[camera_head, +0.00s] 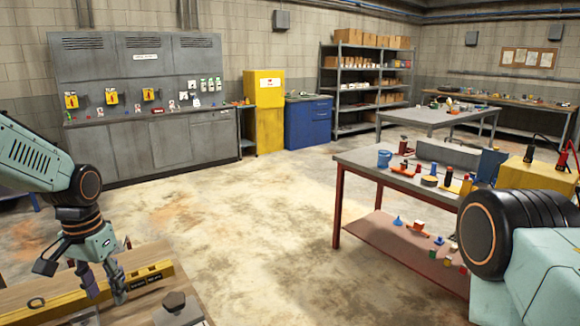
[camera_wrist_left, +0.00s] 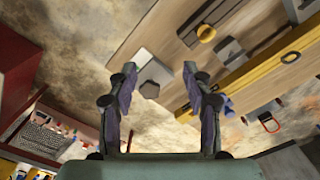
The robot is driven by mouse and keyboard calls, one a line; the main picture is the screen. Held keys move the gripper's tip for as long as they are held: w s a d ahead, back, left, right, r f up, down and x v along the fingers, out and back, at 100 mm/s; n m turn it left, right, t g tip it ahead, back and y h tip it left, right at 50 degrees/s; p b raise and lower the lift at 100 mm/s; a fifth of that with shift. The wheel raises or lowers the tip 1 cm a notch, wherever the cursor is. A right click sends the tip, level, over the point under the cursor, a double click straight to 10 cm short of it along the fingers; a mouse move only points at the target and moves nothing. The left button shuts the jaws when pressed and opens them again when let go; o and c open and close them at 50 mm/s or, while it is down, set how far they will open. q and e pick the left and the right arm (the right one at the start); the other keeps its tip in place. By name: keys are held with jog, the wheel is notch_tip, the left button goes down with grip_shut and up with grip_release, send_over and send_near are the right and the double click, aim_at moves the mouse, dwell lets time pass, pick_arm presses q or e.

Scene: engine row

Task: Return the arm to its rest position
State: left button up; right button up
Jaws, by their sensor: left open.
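My left arm (camera_head: 40,160) reaches in from the left edge of the head view and bends down at the wrist. My left gripper (camera_head: 104,284) is above a wooden bench top (camera_head: 40,291) at the lower left. Its fingers are apart with nothing between them in the left wrist view (camera_wrist_left: 160,74). The fingers overlap part of a long yellow bar (camera_head: 150,275) in the head view; I cannot tell the gap. My right arm (camera_head: 535,260) shows at the lower right, but its gripper is out of view.
A red-legged table (camera_head: 350,158) with many small items stands at the right. Grey cabinets (camera_head: 140,60) line the back wall. Open concrete floor (camera_head: 255,210) lies between.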

pick_arm(q)
jog(key=w+d+f+n+t+h, duration=0.1)
jog(key=w+d+f+t, duration=0.3)
jog(key=d, duration=0.1)
jog(key=s+d+f+n+b, duration=0.1)
jog(key=s+d+f+b, duration=0.25)
jog(key=f, duration=0.55)
jog(key=s+d+f+b, duration=0.3)
jog(key=s+f, duration=0.2)
jog(key=f, duration=0.3)
jog(key=s+d+f+g+b, duration=0.1)
jog(key=s+f+b, duration=0.4)
jog(key=s+f, duration=0.5)
jog(key=s+d+f+g+y+b, duration=0.1)
jog(key=s+f+g+b, duration=0.2)
jog(key=s+f+b, duration=0.3)
jog(key=s+f, duration=0.2)
jog(key=s, duration=0.4)
jog(key=s+f, duration=0.3)
jog(key=s, duration=0.3)
jog(key=shift+s+f, duration=0.3)
jog(key=shift+s, duration=0.05)
pick_arm(e)
notch_tip(320, 180, down, 18)
